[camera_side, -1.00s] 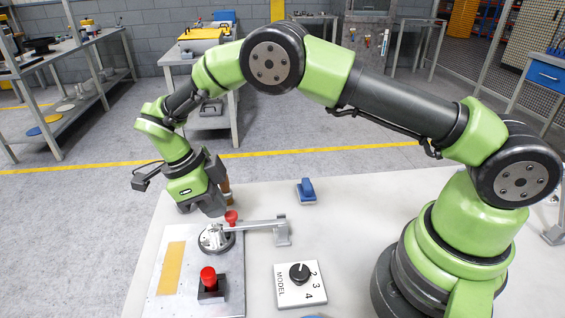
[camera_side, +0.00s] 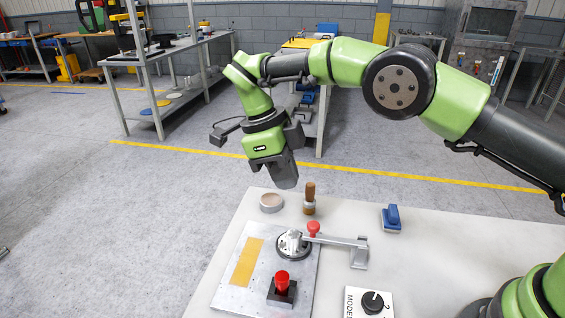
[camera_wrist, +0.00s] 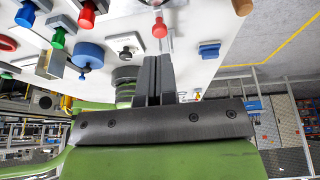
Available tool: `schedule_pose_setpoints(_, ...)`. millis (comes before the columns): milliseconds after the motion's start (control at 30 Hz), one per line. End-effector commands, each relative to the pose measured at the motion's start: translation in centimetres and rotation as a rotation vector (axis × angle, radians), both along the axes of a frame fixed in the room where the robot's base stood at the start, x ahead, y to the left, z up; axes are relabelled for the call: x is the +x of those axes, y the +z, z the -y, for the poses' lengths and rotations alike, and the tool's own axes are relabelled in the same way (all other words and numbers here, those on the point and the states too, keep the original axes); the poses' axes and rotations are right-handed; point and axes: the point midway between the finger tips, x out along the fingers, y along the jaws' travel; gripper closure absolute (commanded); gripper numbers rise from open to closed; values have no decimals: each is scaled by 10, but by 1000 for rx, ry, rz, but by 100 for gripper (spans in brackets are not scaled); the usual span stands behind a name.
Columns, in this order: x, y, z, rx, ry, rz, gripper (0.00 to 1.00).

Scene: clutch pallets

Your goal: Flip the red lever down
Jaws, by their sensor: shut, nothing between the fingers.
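The red lever (camera_side: 282,281) stands upright in a dark base on the metal plate (camera_side: 306,272) in the side view. A red lever also shows at the upper left of the wrist view (camera_wrist: 87,15). My gripper (camera_side: 287,181) is in the air above the far edge of the table, behind and well clear of the lever. Its fingers are together and empty, as the wrist view (camera_wrist: 153,60) shows. A separate red knob (camera_side: 313,228) sits by a metal arm on a round mount, nearer to my gripper.
A brown-handled tool (camera_side: 310,197) and a round disc (camera_side: 271,202) stand at the table's far edge. A blue block (camera_side: 392,218) is to the right, and a black dial (camera_side: 372,301) is at the front. Green and blue controls show at the wrist view's left.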

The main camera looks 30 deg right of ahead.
Motion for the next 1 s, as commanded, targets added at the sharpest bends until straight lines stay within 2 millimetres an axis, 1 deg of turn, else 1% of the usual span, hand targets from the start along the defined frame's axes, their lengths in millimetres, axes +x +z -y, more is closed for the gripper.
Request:
schedule_pose_setpoints(200,4,13,-3,-5,4,-2,100)
schedule_pose_setpoints(333,5,17,-4,-3,1,-2,100)
schedule_pose_setpoints(833,5,22,-4,3,7,-2,100)
schedule_pose_setpoints(867,5,24,-3,9,18,-2,100)
schedule_pose_setpoints(933,6,35,1,30,68,0,100)
schedule_pose_setpoints(967,6,42,3,43,102,2,100)
schedule_pose_setpoints(1000,6,53,8,66,158,6,100)
